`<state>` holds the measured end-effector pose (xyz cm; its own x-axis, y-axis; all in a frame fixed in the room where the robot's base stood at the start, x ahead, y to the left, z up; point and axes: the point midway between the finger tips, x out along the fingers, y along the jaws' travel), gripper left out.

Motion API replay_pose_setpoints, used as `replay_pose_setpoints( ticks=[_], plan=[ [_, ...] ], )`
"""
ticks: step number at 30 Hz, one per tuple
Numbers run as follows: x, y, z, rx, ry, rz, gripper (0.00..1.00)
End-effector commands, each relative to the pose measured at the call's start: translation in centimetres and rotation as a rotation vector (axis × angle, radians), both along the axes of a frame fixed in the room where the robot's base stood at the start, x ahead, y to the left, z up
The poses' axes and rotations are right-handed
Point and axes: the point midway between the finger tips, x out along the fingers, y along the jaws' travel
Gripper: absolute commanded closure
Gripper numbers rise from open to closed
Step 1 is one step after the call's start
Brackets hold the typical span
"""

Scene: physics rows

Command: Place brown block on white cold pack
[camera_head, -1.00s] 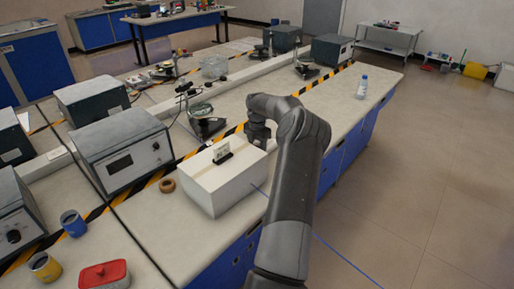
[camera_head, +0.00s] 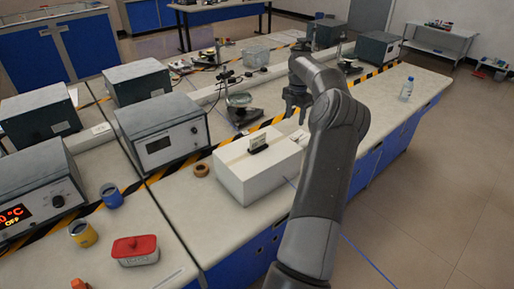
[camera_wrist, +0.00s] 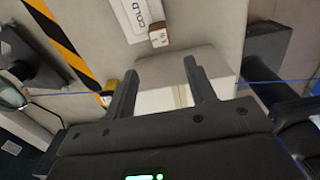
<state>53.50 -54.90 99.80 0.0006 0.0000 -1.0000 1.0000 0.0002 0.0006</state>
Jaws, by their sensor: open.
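In the wrist view a white cold pack (camera_wrist: 138,16) printed "COLD" lies at the top of the picture. A small brown block (camera_wrist: 158,38) with a pale top part sits at its near end; I cannot tell whether it rests on the pack or beside it. My gripper (camera_wrist: 161,68) is open and empty, its fingers spread below the block in the picture, apart from it. In the head view my gripper (camera_head: 297,106) hangs above the bench, just beyond the white box's far right corner. The block is not clear there.
A large white box (camera_head: 250,180) with a small black labelled holder (camera_head: 257,146) stands close by. A brown ring (camera_head: 201,169), grey instruments (camera_head: 160,132) and a microscope-like stand (camera_head: 238,105) are to the left. A bottle (camera_head: 407,88) stands at the right. Striped tape crosses the bench.

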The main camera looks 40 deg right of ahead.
Motion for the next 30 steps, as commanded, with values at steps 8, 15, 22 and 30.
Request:
replay_pose_setpoints(
  ticks=[8, 15, 22, 30],
  plan=[
    [2.3, 4.4, 2.8, -0.04, 0.003, -0.03, 0.5],
    [5.2, 16.5, 8.8, -0.136, -0.019, -0.177, 0.5],
    [4.1, 27.6, 13.2, -0.199, -0.087, -0.367, 0.5],
    [-1.0, 38.4, 16.6, -0.202, -0.211, -0.631, 0.5]
  ],
)
